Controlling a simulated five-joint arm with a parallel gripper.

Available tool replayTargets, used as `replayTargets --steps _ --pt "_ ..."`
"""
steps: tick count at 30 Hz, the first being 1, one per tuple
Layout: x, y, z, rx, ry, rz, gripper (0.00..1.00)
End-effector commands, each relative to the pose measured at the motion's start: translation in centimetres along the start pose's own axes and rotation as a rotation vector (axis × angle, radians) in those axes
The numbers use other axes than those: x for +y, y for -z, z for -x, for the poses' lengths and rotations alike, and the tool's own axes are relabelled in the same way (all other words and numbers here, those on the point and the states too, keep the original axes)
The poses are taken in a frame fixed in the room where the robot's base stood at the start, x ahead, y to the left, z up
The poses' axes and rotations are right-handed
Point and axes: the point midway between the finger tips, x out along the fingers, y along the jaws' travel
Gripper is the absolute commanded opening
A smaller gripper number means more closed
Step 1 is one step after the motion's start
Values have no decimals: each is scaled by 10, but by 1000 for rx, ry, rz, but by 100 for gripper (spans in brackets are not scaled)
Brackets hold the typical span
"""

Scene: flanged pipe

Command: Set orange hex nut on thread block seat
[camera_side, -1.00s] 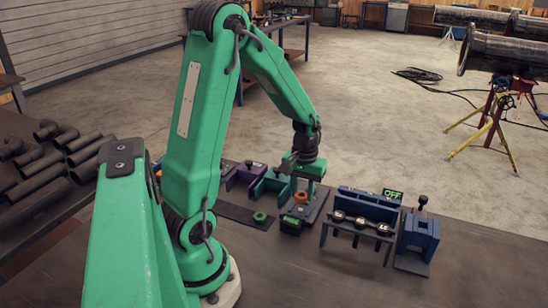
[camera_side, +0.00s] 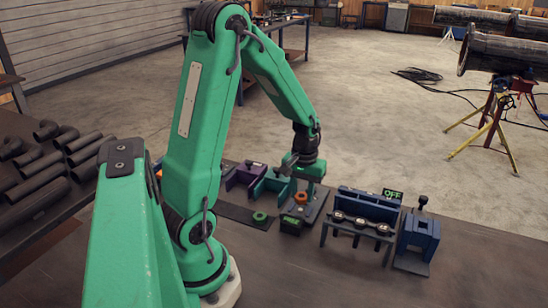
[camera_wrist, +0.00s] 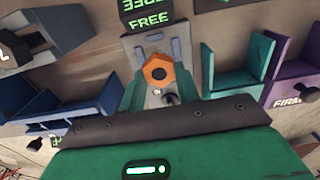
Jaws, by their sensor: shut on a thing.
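The nut also shows as a small orange ring in the side view (camera_side: 301,197), just below my gripper (camera_side: 304,186). Beneath it is a grey plate with raised pieces (camera_wrist: 178,46), which looks like the thread block. A small dark knob shows close to the nut. I cannot tell whether the nut touches the plate, and the seat itself is hidden.
A display reading FREE (camera_wrist: 148,17) stands at the plate's end. Teal (camera_wrist: 238,68) and purple (camera_wrist: 292,78) holders stand to the right in the wrist view, blue ones to the left. A green nut (camera_side: 260,218) lies on a dark mat. A blue rack (camera_side: 359,228) stands farther right.

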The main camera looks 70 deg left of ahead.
Motion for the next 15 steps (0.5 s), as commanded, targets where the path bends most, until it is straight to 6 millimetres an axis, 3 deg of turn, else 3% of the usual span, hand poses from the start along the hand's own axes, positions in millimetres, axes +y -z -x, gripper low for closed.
replayTargets --steps 15 --pt "0 0 -18 -1 0 0 8"
